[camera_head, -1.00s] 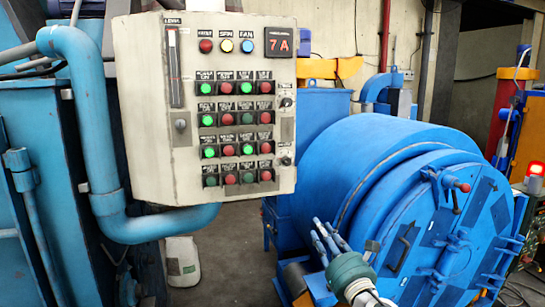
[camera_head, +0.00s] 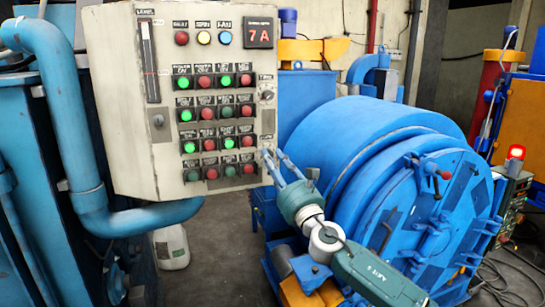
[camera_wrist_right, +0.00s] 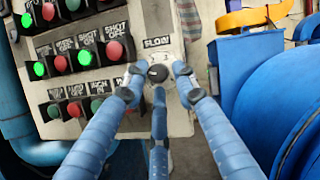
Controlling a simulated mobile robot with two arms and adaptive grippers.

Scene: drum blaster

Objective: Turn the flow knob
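My right gripper (camera_head: 272,158) reaches the panel's lower right edge. In the right wrist view its three blue fingers (camera_wrist_right: 157,79) stand spread around the knob, left, right and below. Gaps show between the side fingertips and the knob, so the gripper looks open. Whether the lower fingertip touches the knob I cannot tell. My left gripper is not in view.
The pale control panel (camera_head: 115,150) carries rows of green and red buttons left of the knob. A second knob (camera_head: 267,95) sits higher on the same edge. A large blue drum (camera_head: 335,150) stands close to the right of my right arm. A blue pipe (camera_head: 75,120) runs at left.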

